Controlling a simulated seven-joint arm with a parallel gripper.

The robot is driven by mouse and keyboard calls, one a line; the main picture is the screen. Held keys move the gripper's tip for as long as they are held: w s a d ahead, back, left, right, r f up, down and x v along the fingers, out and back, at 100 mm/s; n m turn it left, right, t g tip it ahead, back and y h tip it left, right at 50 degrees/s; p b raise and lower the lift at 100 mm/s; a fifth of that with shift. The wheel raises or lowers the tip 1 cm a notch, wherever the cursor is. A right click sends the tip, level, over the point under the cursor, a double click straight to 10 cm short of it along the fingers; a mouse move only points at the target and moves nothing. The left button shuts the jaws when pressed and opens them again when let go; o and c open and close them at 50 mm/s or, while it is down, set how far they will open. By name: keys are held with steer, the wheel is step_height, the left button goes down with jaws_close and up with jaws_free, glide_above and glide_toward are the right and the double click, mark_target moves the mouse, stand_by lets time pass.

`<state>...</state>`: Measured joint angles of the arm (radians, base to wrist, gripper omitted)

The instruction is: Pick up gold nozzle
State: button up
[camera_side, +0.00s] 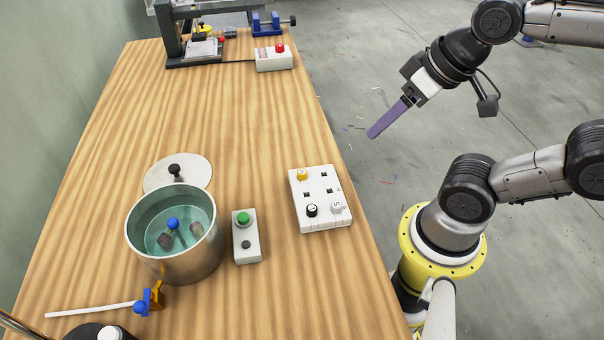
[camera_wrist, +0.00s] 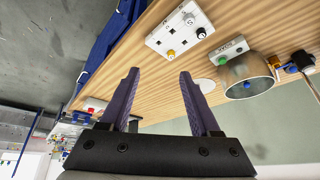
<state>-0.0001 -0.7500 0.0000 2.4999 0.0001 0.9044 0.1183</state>
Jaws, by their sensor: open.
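The gold nozzle (camera_side: 302,174) sits in the far left corner of a white holder block (camera_side: 325,224) near the right edge of the wooden table. In the wrist view the gold nozzle (camera_wrist: 171,53) shows small, above and beyond my fingertips. A black nozzle (camera_side: 312,210) and a silver-white nozzle (camera_side: 337,207) sit in the same block's near side. My gripper (camera_side: 372,133) is raised off the table's right edge, up and to the right of the block in the side view, well apart from it. The wrist view shows its two purple fingers (camera_wrist: 160,75) spread and empty.
Left of the block stand a green-button box (camera_side: 246,252) and a metal pot (camera_side: 180,268) of liquid, with its lid (camera_side: 160,181) behind. A red-button box (camera_side: 275,62) and a press-like stand (camera_side: 172,45) are at the far end. The table's middle is clear.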

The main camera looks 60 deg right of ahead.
steer(key=r+m, duration=0.1)
steer(key=m, duration=0.3)
steer(key=m+g, duration=0.6)
steer(key=m, duration=1.4)
glide_above(302, 171)
step_height(302, 171, down, 12)
steer(key=shift+d+f, duration=0.15)
steer(key=shift+f, duration=3)
jaws_close()
